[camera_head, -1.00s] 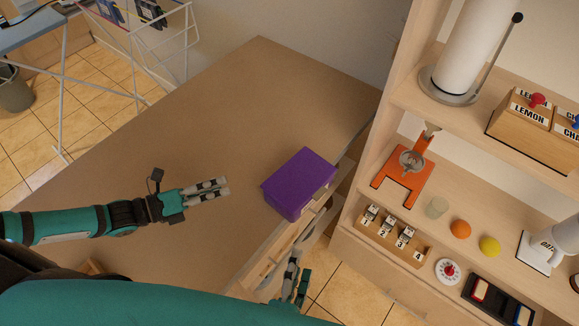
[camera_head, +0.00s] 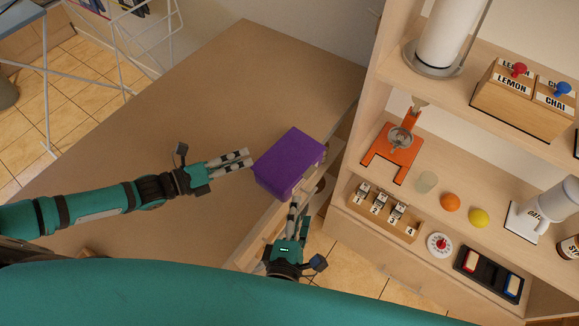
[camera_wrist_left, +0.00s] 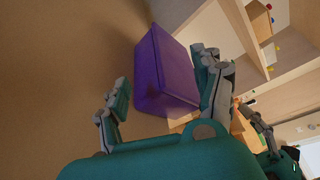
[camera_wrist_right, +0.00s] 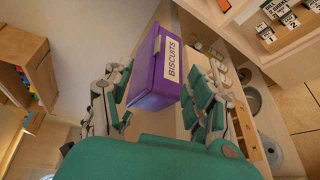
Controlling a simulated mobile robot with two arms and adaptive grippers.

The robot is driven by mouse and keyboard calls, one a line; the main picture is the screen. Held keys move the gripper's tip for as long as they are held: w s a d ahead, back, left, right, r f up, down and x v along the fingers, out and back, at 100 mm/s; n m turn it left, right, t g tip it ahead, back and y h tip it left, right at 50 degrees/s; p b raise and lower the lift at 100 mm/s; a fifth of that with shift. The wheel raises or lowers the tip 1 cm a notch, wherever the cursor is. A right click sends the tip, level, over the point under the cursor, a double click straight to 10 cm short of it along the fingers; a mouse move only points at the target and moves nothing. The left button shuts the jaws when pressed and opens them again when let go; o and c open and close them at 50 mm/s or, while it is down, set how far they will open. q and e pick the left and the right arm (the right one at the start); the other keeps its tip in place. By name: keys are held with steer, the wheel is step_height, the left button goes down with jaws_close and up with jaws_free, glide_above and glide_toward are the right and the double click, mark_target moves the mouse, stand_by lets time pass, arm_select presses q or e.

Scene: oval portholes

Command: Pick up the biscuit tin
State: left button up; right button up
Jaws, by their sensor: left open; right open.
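The biscuit tin (camera_head: 290,160) is a purple box at the edge of the wooden counter, beside the shelf unit. Its "BISCUITS" label faces the right wrist camera (camera_wrist_right: 158,75). My left gripper (camera_head: 248,158) is open, with its fingertips just left of the tin, close to its side. In the left wrist view the tin (camera_wrist_left: 165,75) shows ahead between the spread fingers. My right gripper (camera_head: 297,205) is open just below the tin's front side in the head view. In the right wrist view its fingers spread around the tin's near end. Whether either gripper touches the tin cannot be told.
The wooden counter (camera_head: 200,100) is bare left of the tin. A drying rack stands upper left.

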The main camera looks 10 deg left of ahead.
mark_target(289, 166)
arm_select(q)
steer(key=x, duration=0.9)
steer(key=shift+w, duration=0.15)
arm_select(e)
steer(key=x, duration=0.9)
steer(key=shift+w, duration=0.2)
